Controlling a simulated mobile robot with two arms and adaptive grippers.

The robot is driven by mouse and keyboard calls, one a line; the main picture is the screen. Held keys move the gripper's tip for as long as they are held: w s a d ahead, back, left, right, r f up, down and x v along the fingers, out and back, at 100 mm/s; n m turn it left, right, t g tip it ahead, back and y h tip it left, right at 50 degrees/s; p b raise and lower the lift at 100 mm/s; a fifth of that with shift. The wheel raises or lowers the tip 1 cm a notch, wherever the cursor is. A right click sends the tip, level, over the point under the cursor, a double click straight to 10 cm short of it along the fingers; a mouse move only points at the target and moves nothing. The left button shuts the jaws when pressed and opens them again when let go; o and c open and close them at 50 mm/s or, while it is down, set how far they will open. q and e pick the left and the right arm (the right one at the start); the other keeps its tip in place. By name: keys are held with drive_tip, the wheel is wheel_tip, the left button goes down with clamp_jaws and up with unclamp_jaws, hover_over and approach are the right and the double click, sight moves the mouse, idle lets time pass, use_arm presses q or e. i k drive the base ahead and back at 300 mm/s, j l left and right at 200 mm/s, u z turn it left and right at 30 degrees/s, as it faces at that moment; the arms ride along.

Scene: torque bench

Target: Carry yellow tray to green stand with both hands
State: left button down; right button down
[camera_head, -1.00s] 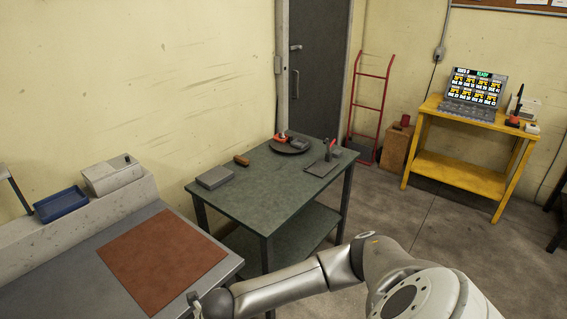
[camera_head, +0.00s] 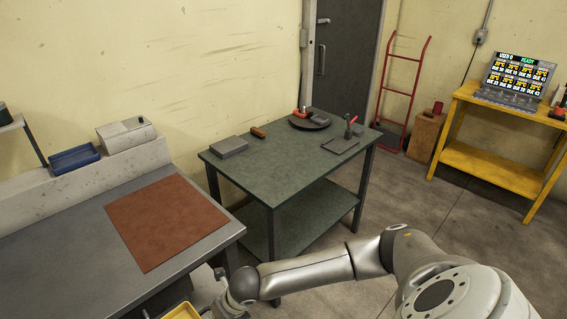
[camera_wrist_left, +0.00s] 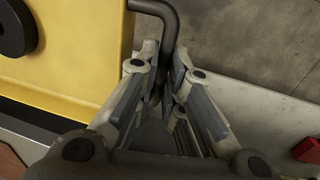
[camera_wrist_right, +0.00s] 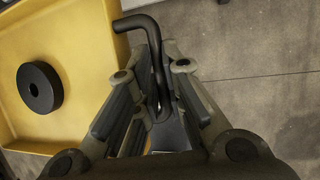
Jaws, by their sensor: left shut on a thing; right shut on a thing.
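The yellow tray (camera_head: 181,312) barely shows at the bottom edge of the head view. It also fills the left of the left wrist view (camera_wrist_left: 70,80) and of the right wrist view (camera_wrist_right: 80,35). A black ring (camera_wrist_right: 39,87) lies in it. My left gripper (camera_wrist_left: 166,68) is shut on a dark bent handle (camera_wrist_left: 168,22) at the tray's side. My right gripper (camera_wrist_right: 160,62) is shut on another dark handle (camera_wrist_right: 135,22). The green stand (camera_head: 285,172), a green table with a lower shelf, is ahead in the head view.
On the stand are a grey block (camera_head: 229,146), a dark round plate (camera_head: 310,122) and a flat plate with a tool (camera_head: 340,145). Its near middle is clear. A grey bench (camera_head: 75,235) with a brown mat (camera_head: 165,220) is left. A yellow cart (camera_head: 490,170) stands right.

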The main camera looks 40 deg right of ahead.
sight(279, 163)
drive_tip(key=l, duration=1.6)
drive_tip(key=i+l, duration=0.1)
drive_tip(key=l, duration=1.55)
drive_tip(key=i+l, duration=0.1)
drive_tip(key=l, duration=1.5)
drive_tip(key=i+j, duration=0.45)
drive_tip(key=i, duration=0.15)
drive_tip(key=i+j, duration=0.5)
drive_tip(key=i, duration=0.15)
